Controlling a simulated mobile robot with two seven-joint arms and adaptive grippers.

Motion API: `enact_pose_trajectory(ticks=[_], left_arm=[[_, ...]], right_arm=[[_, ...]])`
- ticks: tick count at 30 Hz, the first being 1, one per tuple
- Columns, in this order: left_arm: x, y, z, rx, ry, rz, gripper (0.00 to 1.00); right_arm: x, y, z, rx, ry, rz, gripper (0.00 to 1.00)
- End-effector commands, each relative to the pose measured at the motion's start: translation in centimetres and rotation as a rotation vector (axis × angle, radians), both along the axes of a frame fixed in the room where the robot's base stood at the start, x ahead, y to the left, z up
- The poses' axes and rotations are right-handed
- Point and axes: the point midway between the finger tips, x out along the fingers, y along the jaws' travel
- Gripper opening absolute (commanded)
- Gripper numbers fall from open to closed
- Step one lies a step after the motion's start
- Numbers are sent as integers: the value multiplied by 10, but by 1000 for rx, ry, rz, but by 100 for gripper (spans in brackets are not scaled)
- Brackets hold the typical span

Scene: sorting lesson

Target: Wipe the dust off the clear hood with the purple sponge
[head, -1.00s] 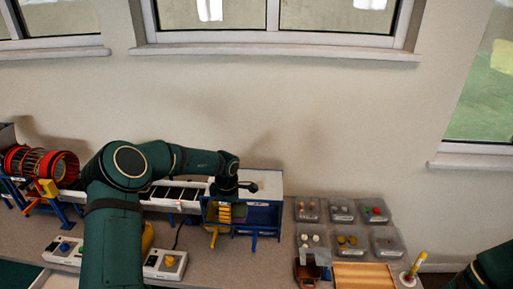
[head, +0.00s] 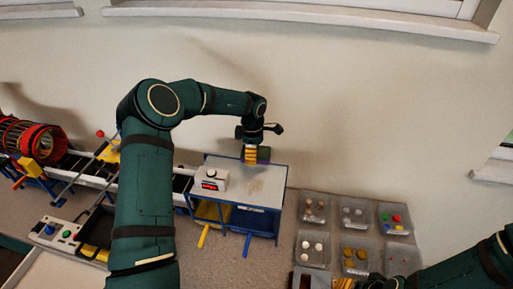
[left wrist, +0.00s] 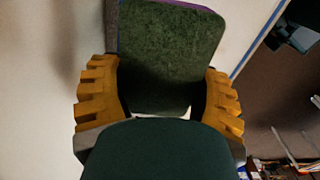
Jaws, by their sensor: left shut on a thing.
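The clear hood (head: 226,168) tops a blue-framed station in the head view, with a faint brownish dust patch (head: 258,185) toward its right side. My left gripper (head: 251,154) is shut on the purple sponge (head: 264,155) at the hood's back edge. I cannot tell whether the sponge touches the hood. In the left wrist view the sponge shows a large dark green face (left wrist: 170,45) with a purple edge, between the yellow fingers.
A white box with a red display (head: 209,183) stands at the hood's left. A conveyor (head: 90,171) and a red drum (head: 35,138) lie further left. Clear trays (head: 313,249) of sorted pieces sit to the right. The wall is close behind the hood.

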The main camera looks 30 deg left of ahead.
Motion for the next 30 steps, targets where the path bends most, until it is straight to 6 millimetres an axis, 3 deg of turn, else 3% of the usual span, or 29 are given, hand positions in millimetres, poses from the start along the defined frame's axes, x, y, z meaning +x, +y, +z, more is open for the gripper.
enact_pose_trajectory(ticks=[11, 18, 30], left_arm=[[-1, 0, -28, 0, 2, -1, 33], [0, 0, -55, 1, 0, -1, 33], [0, 0, -58, 1, -1, -1, 33]], right_arm=[[0, 0, 0, 0, 0, 0, 47], [0, 0, -26, -2, 0, -4, 47], [0, 0, -30, -3, -1, -5, 47]])
